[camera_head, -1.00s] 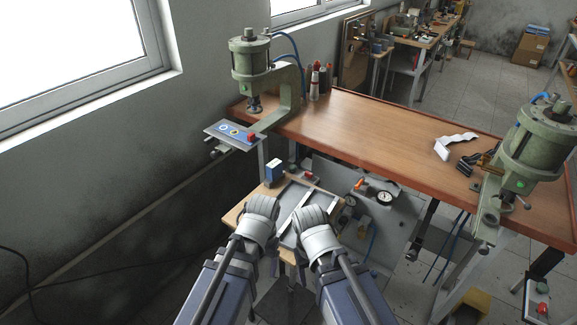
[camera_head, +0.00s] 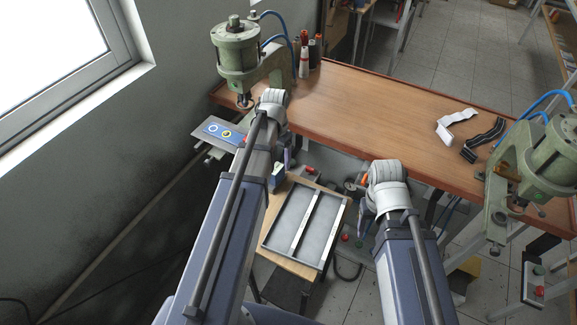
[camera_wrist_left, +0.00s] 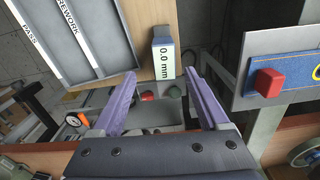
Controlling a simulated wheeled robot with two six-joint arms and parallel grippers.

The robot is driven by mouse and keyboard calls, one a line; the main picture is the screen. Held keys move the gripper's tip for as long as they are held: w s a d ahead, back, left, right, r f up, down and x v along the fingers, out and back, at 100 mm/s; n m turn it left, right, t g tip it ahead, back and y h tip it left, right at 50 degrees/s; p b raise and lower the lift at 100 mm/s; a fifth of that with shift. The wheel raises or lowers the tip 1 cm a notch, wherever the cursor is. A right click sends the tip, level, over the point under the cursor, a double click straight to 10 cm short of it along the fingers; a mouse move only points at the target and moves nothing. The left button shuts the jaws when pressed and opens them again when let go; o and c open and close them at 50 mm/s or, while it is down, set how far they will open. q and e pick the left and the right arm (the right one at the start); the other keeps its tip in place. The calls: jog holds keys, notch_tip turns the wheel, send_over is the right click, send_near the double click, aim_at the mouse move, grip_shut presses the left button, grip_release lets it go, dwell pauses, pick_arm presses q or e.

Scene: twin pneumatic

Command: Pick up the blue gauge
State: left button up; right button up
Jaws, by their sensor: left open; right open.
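In the head view the gauge (camera_head: 277,177) is partly covered by my left arm. My left gripper (camera_wrist_left: 160,78) is open, its two purple fingers pointing towards the gauge, which lies between and just beyond the tips; nothing is held. In the head view that gripper is mostly hidden behind its own wrist. My right gripper (camera_head: 366,212) is open and empty, right of the stand.
A sorting tray (camera_head: 332,229) with metal dividers lies on the stand.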

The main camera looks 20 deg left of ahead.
aim_at(276, 168)
pick_arm(q)
jog(key=shift+w, duration=0.1)
jog(key=shift+f+b, duration=0.25)
jog(key=shift+b, duration=0.1)
jog(key=shift+f+b, duration=1.05)
jog(key=shift+f, duration=0.05)
jog(key=shift+r, duration=0.1)
jog(key=f+b, duration=0.5)
jog(key=shift+a+f, duration=0.15)
jog(key=shift+a, duration=0.2)
grip_shut()
